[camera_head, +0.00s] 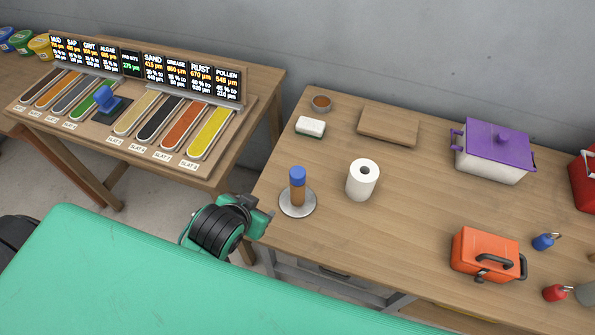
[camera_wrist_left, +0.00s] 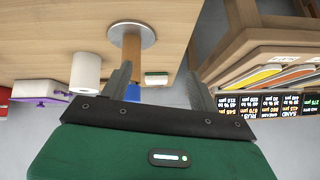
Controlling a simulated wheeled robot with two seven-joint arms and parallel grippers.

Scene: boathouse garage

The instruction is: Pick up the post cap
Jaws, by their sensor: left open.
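The post cap (camera_head: 298,173) is a blue cap on top of an upright brown wooden post (camera_head: 297,194). The post stands on a round metal base (camera_head: 297,208) near the table's left edge. My left gripper (camera_head: 266,213) is open and empty, left of and nearer than the post, at the table's edge. In the left wrist view the blue cap (camera_wrist_left: 132,92) shows beside one finger and is partly hidden by the gripper body. The post (camera_wrist_left: 131,50) shows beyond the open fingers (camera_wrist_left: 160,68). I see no contact with the cap. My right gripper is not in view.
A white paper roll (camera_head: 362,182) stands right of the post. An orange toolbox (camera_head: 484,252) and purple-lidded box (camera_head: 494,150) stand right. A slat display table (camera_head: 130,110) is left.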

